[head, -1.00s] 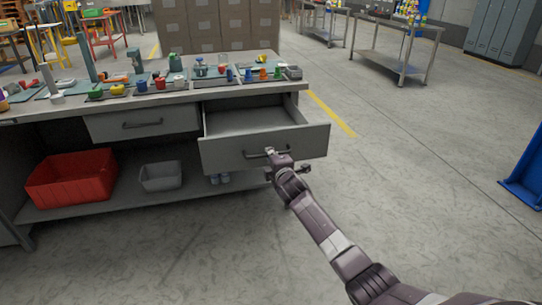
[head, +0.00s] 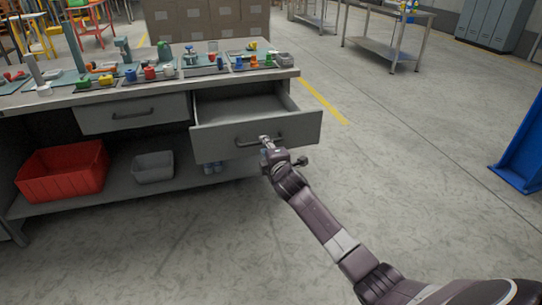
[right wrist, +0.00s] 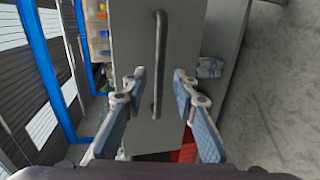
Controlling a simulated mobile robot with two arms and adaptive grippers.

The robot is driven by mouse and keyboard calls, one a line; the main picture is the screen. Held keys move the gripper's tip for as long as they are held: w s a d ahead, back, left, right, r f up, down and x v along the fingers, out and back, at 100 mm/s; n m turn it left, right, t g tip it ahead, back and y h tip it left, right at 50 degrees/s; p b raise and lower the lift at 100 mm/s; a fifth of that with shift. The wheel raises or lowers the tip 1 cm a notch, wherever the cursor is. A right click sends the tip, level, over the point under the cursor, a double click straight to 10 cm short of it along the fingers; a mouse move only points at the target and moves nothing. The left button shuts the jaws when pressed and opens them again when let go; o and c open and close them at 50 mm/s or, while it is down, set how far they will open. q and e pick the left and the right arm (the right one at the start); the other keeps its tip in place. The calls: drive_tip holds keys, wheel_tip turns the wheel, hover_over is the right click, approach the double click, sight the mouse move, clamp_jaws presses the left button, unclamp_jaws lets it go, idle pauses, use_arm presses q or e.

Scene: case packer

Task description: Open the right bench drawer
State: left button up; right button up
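The right bench drawer (head: 215,141) is pulled out, with its grey interior showing in the head view. Its dark bar handle (head: 246,143) is on the front panel. The handle (right wrist: 158,60) also shows in the right wrist view, running up the middle of the picture. My right gripper (head: 270,148) is at the handle's right part in the head view. In the right wrist view its two fingers (right wrist: 158,80) are spread, one on each side of the handle, with a gap on both sides. My left gripper is not in view.
A shut drawer (head: 100,118) is left of the open one. The bench top (head: 140,94) holds many small coloured parts. A red bin (head: 62,175) and a grey bin (head: 153,170) stand on the lower shelf.

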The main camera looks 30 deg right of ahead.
drive_tip(key=v, duration=0.8)
idle(0.4)
